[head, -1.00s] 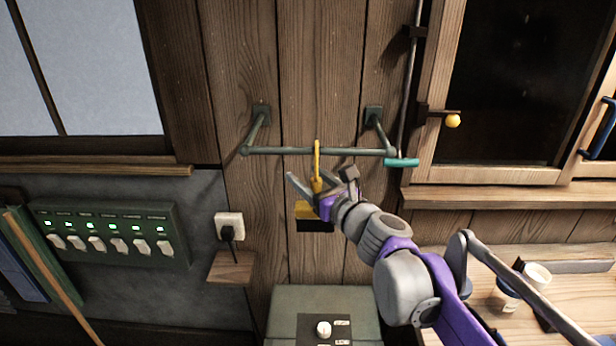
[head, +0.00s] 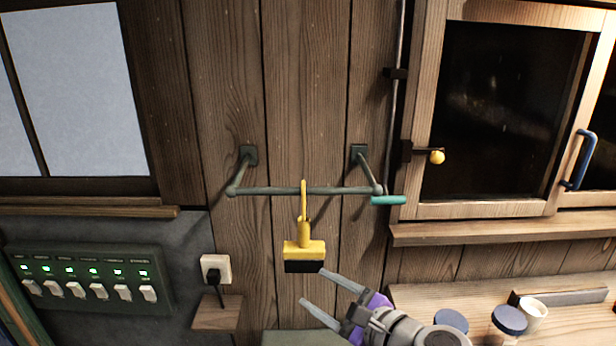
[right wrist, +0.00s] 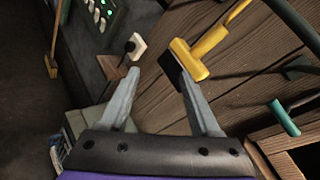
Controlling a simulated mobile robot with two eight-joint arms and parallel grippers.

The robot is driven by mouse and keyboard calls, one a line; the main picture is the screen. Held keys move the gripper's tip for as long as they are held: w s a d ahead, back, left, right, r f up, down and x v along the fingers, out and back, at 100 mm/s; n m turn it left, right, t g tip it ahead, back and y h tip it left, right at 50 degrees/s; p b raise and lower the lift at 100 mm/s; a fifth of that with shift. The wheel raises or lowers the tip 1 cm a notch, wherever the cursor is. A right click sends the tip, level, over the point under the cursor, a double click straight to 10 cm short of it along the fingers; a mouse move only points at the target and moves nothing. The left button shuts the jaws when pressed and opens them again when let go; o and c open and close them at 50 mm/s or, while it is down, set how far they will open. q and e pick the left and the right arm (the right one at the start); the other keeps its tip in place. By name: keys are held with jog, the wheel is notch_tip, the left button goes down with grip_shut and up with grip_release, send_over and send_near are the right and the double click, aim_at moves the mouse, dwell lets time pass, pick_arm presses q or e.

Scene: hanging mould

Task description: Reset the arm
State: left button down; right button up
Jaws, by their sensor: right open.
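My right gripper (head: 312,293) is open and empty in the head view, below and to the right of a yellow brush-like tool with a black lower edge (head: 304,250). The tool hangs by its hook from a grey-green wall bar (head: 270,190). In the right wrist view the gripper's two fingers (right wrist: 157,85) are spread apart. The yellow tool (right wrist: 205,50) shows there beyond the right finger, not between the fingers. My left gripper is not in view.
A switch panel (head: 90,275) with green lights and a socket with a plug (head: 215,270) are at the left. A teal handle (head: 388,200) is by the bar's right end. Jars (head: 507,321) and a cup (head: 533,312) stand on the wooden counter (head: 440,297) at right.

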jog(key=s+d+f+n+g+h, duration=0.35)
jog(key=s+f+n, duration=0.55)
jog(key=f+n, duration=0.45)
jog(key=s+d+f+n+g+h, duration=0.3)
jog(key=s+d+f+n+h, duration=0.3)
jog(key=d+f, duration=0.5)
jog(key=s+f+n, duration=0.1)
jog(key=s+n, duration=0.1)
jog(key=s, duration=0.1)
jog(key=shift+s+f, duration=0.15)
jog(key=shift+f, duration=0.2)
dwell(1.1)
